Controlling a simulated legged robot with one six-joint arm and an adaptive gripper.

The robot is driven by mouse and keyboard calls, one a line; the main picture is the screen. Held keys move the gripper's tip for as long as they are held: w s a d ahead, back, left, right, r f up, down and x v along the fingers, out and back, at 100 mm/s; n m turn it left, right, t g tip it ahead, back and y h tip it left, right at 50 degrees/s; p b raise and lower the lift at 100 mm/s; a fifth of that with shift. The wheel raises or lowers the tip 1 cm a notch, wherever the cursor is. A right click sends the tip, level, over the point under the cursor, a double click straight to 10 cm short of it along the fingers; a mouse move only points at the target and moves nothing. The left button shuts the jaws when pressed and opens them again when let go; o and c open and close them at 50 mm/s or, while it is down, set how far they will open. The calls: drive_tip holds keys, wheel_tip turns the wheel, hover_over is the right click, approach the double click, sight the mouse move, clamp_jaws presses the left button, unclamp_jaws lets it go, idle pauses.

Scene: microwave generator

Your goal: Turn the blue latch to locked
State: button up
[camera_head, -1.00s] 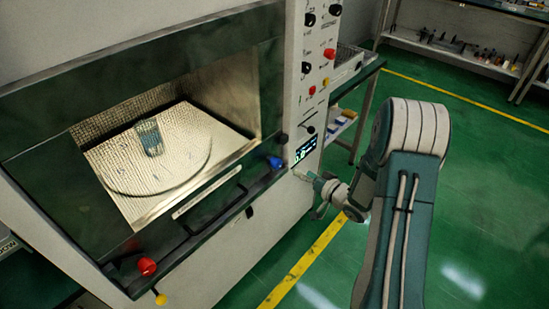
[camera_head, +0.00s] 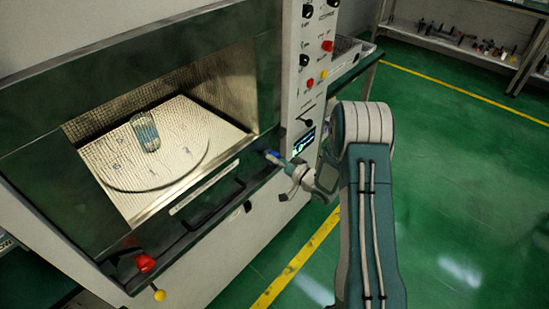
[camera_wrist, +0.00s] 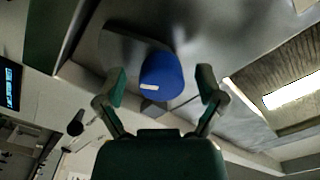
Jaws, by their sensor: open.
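The blue latch (camera_head: 272,155) sits at the right end of the microwave's front, below the chamber window. In the wrist view its blue knob (camera_wrist: 161,76) with a pale mark lies between the two fingers of my gripper (camera_wrist: 160,84). The fingers are open, one on each side, with gaps to the knob. In the head view my gripper (camera_head: 284,163) is right at the latch and partly hides it.
A red knob (camera_head: 145,263) and a yellow knob (camera_head: 159,295) are at the lower left of the front. A glass (camera_head: 145,131) stands on the turntable (camera_head: 190,160) inside. A control panel (camera_head: 309,75) with knobs and a display (camera_head: 303,142) rises on the right. Green floor is free at right.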

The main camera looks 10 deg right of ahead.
drive_tip(key=shift+w+a, duration=0.15)
drive_tip(key=c, duration=1.2)
drive_tip(key=shift+o, duration=0.2)
drive_tip(key=n, duration=0.4)
drive_tip(key=shift+n, duration=0.3)
drive_tip(key=n, duration=0.9)
drive_tip(key=shift+f, duration=0.1)
drive_tip(key=shift+n, duration=2.1)
